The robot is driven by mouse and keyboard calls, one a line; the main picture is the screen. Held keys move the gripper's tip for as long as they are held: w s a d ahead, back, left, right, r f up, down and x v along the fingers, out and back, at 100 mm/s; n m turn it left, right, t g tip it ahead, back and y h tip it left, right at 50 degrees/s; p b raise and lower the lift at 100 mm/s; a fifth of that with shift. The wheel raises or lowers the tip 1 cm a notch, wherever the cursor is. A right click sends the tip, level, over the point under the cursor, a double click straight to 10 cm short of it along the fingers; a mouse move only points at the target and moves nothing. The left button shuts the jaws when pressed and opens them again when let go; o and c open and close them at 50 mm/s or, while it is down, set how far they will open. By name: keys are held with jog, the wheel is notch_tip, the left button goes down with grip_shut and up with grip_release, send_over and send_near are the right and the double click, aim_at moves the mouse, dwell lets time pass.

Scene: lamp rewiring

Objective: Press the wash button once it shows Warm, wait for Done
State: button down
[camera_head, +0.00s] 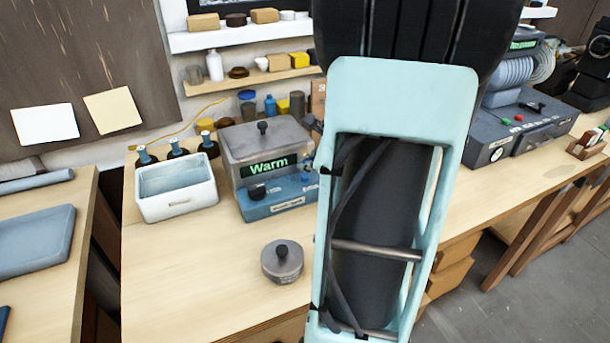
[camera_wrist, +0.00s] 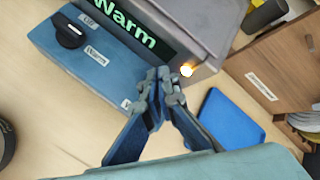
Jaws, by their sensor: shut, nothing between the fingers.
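The wash unit is a grey metal tank (camera_head: 268,145) on a blue base (camera_head: 285,197). Its dark display (camera_head: 265,167) reads "Warm" in green; the wrist view shows the same display (camera_wrist: 130,22) partly cut off. A black knob (camera_wrist: 70,32) sits on the base's left part. My gripper (camera_wrist: 160,75) is shut and empty, its fingertips over the base's right end, just below the display. I cannot make out the wash button; the fingers cover that spot. I cannot tell whether they touch the base.
A white open bin (camera_head: 176,190) with dark bottles behind it stands left of the unit. A round lidded metal pot (camera_head: 282,262) stands in front. In the wrist view, a blue tray (camera_wrist: 230,120) and a wooden box (camera_wrist: 275,75) lie to the right.

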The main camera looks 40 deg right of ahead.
aim_at(306, 177)
jog(key=shift+f+b, duration=0.45)
jog(key=shift+b, duration=0.15)
jog(key=shift+f+b, duration=0.45)
jog(key=shift+b, duration=0.1)
dwell(0.5)
dwell(0.3)
jog(key=shift+r+p, duration=0.75)
jog(key=shift+r, duration=0.15)
jog(key=shift+r, duration=0.1)
jog(key=shift+r+p, duration=2)
jog(key=shift+r, duration=0.4)
